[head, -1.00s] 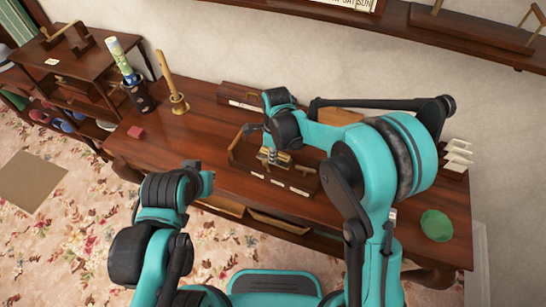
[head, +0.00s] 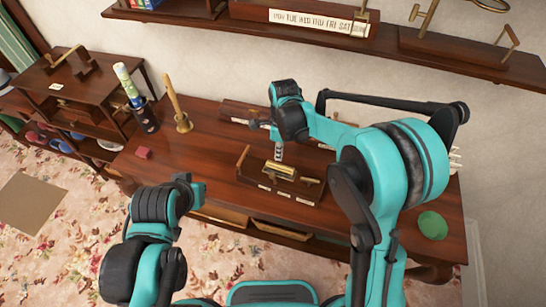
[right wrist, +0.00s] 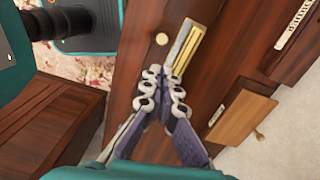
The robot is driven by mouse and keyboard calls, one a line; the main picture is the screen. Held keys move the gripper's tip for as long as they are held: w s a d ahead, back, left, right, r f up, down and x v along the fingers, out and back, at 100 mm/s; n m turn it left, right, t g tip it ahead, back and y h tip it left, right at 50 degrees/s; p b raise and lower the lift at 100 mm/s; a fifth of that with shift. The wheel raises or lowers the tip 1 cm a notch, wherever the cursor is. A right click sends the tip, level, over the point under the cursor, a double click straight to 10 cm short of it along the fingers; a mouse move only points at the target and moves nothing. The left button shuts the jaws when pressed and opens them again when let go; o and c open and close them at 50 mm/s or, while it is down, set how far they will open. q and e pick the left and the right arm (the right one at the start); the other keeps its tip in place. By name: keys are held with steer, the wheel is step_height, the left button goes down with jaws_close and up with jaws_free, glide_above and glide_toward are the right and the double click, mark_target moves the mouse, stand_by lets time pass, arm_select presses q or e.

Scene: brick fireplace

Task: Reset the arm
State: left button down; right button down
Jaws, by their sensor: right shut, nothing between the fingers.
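My right arm reaches over the desk from the right. My left arm (head: 160,215) is folded at lower left, and its fingers do not show.
A wall shelf (head: 220,27) runs above. The desk's left middle is clear.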

steer(key=shift+r, duration=0.15)
stand_by(0.4)
steer(key=s+d+r+n+t+b, duration=0.3)
steer(key=s+d+r+n+b, duration=0.2)
steer(key=s+d+n, duration=0.35)
steer(key=s+d+f+n+t+b, duration=0.3)
steer(key=s+d+n+t+b, duration=0.1)
steer(key=s+n, duration=0.5)
steer(key=shift+d+n, duration=0.75)
steer(key=shift+d, duration=0.05)
steer(key=c, duration=2.2)
jaws_free()
steer(key=shift+s+d+f+n, duration=0.15)
steer(key=shift+n, duration=0.25)
steer(key=o, duration=0.8)
steer(key=shift+s+d+f+t, duration=0.1)
steer(key=shift+s+t, duration=0.05)
steer(key=shift+t, duration=0.15)
steer(key=shift+o, duration=0.2)
